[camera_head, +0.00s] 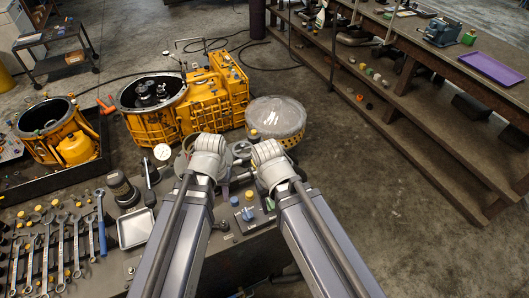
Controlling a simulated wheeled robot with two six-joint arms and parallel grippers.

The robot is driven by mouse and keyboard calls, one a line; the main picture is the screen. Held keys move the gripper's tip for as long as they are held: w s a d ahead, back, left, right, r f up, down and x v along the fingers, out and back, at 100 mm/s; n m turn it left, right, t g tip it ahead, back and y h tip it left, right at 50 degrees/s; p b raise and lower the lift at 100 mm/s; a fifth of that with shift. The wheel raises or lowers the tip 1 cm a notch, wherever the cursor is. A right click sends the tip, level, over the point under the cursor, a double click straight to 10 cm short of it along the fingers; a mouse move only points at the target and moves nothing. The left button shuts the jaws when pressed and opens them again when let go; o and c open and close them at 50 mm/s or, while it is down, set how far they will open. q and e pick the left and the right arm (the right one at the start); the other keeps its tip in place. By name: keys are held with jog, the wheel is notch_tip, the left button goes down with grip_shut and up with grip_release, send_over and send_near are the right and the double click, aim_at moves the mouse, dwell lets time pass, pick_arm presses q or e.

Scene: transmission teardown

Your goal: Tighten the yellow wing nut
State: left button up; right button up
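A small yellow piece (253,134) shows just above my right wrist, in front of the wrapped drum; it may be the yellow wing nut, but it is too small to tell. Another small yellow piece (249,194) lies between my arms on the bench. My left gripper (189,146) is at the end of the arm on the left, over the bench in front of the yellow housing; its fingers are mostly hidden behind the wrist. My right gripper (258,148) is close to the drum, its fingers hidden by my wrist. I cannot see whether either gripper holds anything.
A large yellow transmission housing (213,102) stands behind my grippers, with a smaller housing (60,133) in a black tray at left. The wrapped drum (276,116) is close to my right wrist. Wrenches (60,245) and a metal tray (136,228) lie left of my arms. Wooden shelves (440,120) stand at right.

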pick_arm(q)
jog(key=w+r+n+p, duration=0.2)
jog(key=w, duration=0.3)
jog(key=r+n, duration=0.1)
jog(key=n, duration=0.3)
send_over(253, 163)
jog(key=shift+w+d+h, duration=0.15)
jog(key=shift+d+h, duration=0.05)
jog(key=shift+h, duration=0.1)
jog(key=shift+a+f, duration=0.1)
notch_tip(253, 163, down, 8)
jog(key=b, duration=0.7)
jog(key=shift+b, duration=0.3)
jog(key=shift+r, duration=0.2)
